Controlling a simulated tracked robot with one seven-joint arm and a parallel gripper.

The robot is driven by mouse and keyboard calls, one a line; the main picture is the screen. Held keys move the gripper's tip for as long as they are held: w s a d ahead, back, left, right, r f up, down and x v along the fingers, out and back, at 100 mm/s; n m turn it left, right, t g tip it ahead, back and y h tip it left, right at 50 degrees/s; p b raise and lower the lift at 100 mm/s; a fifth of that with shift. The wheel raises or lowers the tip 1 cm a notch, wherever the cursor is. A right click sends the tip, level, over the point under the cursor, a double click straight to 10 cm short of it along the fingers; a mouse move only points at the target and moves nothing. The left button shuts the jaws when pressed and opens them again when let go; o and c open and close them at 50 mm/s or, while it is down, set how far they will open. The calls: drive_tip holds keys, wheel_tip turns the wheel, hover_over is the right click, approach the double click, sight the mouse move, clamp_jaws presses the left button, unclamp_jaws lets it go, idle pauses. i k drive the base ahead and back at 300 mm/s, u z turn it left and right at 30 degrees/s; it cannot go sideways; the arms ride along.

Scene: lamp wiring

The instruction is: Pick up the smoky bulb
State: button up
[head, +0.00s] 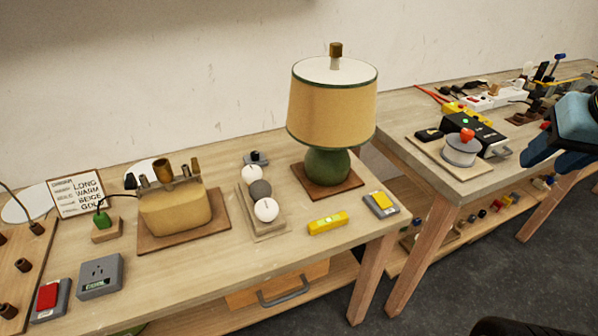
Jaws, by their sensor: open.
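The smoky bulb (260,189) is a dark grey ball in a small wooden tray (270,237) on the left bench. It lies between two white bulbs, one behind it (252,174) and one in front (266,210). My gripper (552,165) is at the right edge of the head view, partly cut off, open and empty. It is far to the right of the smoky bulb, by the right bench.
A green lamp (327,166) with a tan shade stands right of the tray. A beige block-like holder (174,209) stands left of it. A yellow level-like bar (328,223) lies in front.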

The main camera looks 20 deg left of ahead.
sight(260, 189)
drive_tip(key=u, duration=1.1)
drive_tip(key=i, duration=0.1)
drive_tip(key=z, duration=2.2)
drive_tip(key=k, duration=2.4)
drive_tip(key=u, duration=1.3)
drive_tip(key=i, duration=1)
drive_tip(key=z, duration=0.05)
